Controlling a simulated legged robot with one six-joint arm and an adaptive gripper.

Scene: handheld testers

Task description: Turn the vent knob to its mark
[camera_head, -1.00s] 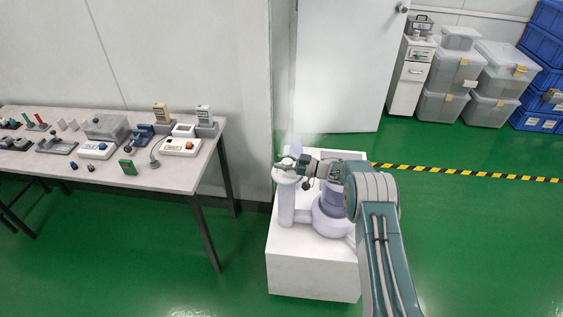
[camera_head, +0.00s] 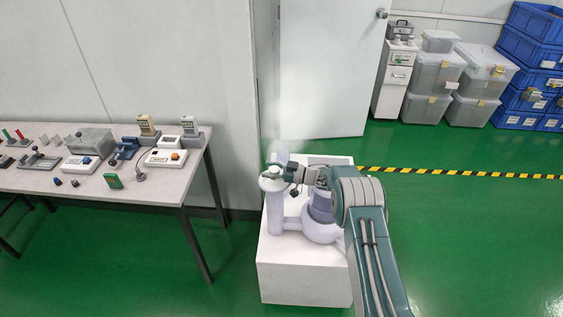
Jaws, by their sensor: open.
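A pale lavender apparatus (camera_head: 277,213) stands on a white pedestal (camera_head: 300,275) in the middle of the view. It has an upright column on the left with a pale round top (camera_head: 271,173), which looks like the vent knob, and a wider rounded body on the right. My gripper (camera_head: 281,174) reaches in from the right at the height of this top. Its open fingers are at or around the top; I cannot tell whether they touch it. The knob's mark is too small or hidden to see. My arm hides part of the apparatus's right side.
A whitish haze (camera_head: 301,115) hangs above the pedestal before a pale door. A table (camera_head: 140,190) with several handheld testers stands on the left. Clear and blue bins stand at the back right. Green floor is free on the right, crossed by black-yellow tape (camera_head: 460,174).

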